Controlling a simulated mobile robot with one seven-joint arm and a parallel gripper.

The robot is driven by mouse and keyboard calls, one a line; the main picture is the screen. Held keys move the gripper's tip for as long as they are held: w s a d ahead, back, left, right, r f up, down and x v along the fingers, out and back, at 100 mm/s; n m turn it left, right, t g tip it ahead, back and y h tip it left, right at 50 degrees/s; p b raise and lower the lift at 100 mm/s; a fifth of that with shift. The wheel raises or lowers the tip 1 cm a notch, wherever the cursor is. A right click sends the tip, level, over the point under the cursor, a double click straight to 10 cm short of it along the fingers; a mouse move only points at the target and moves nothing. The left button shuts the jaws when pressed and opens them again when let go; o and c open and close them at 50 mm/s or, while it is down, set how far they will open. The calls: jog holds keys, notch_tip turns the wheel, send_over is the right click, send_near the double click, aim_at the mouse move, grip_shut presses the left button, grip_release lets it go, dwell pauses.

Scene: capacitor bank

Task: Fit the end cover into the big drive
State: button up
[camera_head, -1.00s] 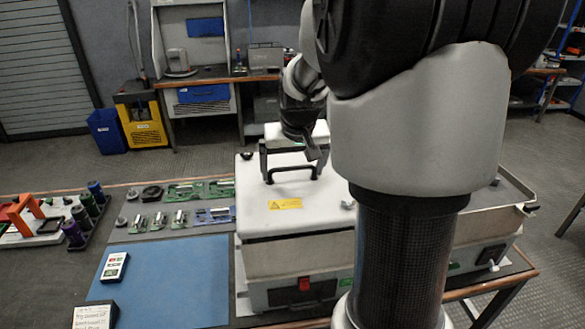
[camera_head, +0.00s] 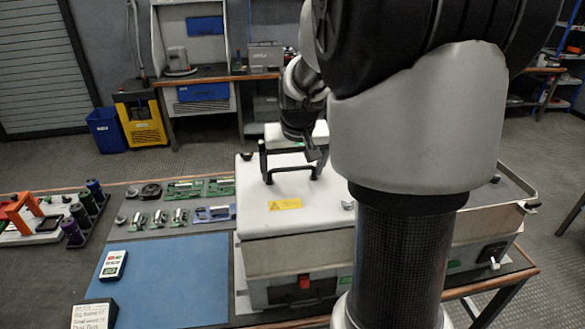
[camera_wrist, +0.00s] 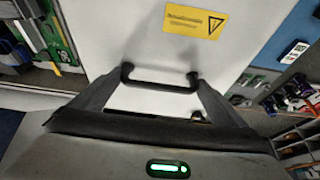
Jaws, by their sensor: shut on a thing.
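The white end cover (camera_head: 270,222) has a black handle (camera_head: 292,172) and a yellow warning label. It lies flat over the left part of the big drive (camera_head: 290,262), a large pale casing with a red switch. I cannot tell whether it is fully seated. My gripper (camera_head: 290,165) is over the cover, its two fingers on the ends of the handle. In the wrist view, the handle (camera_wrist: 160,83) sits between the fingers, with the cover (camera_wrist: 130,40) beyond. My arm hides the middle of the drive.
A blue mat (camera_head: 165,275) with a small handheld device (camera_head: 113,265) lies left of the drive. Several green boards and small parts lie behind it. An orange-handled tool and coloured cylinders (camera_head: 80,212) stand at far left. The drive's right part shows a raised rim (camera_head: 518,198).

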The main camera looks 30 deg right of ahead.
jog(key=shift+f, duration=0.15)
jog(key=o, duration=1.1)
